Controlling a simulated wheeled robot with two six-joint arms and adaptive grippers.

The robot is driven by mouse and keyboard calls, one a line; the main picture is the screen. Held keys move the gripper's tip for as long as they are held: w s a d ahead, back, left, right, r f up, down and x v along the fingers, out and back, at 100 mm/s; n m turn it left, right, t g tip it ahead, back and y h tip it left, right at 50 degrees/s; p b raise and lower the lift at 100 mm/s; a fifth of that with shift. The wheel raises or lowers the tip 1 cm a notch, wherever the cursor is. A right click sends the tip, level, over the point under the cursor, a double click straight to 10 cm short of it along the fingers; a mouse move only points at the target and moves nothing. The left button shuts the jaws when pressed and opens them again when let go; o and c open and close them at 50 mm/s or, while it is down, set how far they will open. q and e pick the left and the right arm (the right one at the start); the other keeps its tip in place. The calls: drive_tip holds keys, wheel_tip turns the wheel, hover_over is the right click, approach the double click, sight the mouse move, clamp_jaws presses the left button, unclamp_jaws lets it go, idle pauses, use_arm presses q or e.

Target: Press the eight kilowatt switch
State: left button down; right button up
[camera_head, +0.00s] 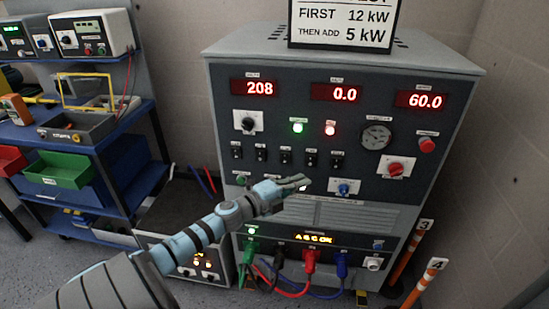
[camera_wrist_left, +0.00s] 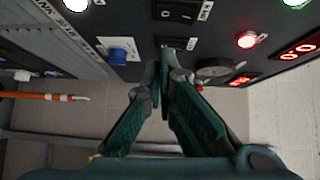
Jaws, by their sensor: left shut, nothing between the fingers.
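A row of several black rocker switches (camera_head: 285,157) runs across the grey load cabinet (camera_head: 220,110). Their small labels are too small to read, so I cannot tell which is the eight kilowatt one. My left gripper (camera_head: 303,182) is shut and empty, its tips just below the right part of the row. In the left wrist view the gripper (camera_wrist_left: 172,60) points at the panel. One rocker switch (camera_wrist_left: 178,12) shows beyond the tips, and another is partly hidden behind them. I cannot tell whether the tips touch the panel. My right gripper is not in view.
A blue knob (camera_head: 344,188), a red knob (camera_head: 396,168), a gauge (camera_head: 376,136) and a red button (camera_head: 427,145) sit near the switches. Green (camera_head: 297,128) and red (camera_head: 330,130) lamps glow above. Coloured cables (camera_head: 290,290) hang below. Striped posts (camera_head: 410,250) stand at right.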

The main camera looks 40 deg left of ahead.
use_arm(q)
drive_tip(key=s+a+f+p, duration=0.1)
drive_tip(key=s+p, duration=0.6)
drive_tip(key=shift+s+f+p, duration=0.3)
drive_tip(key=shift+s+p, duration=0.1)
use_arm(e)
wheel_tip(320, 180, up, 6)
use_arm(q)
drive_tip(key=shift+a, duration=0.1)
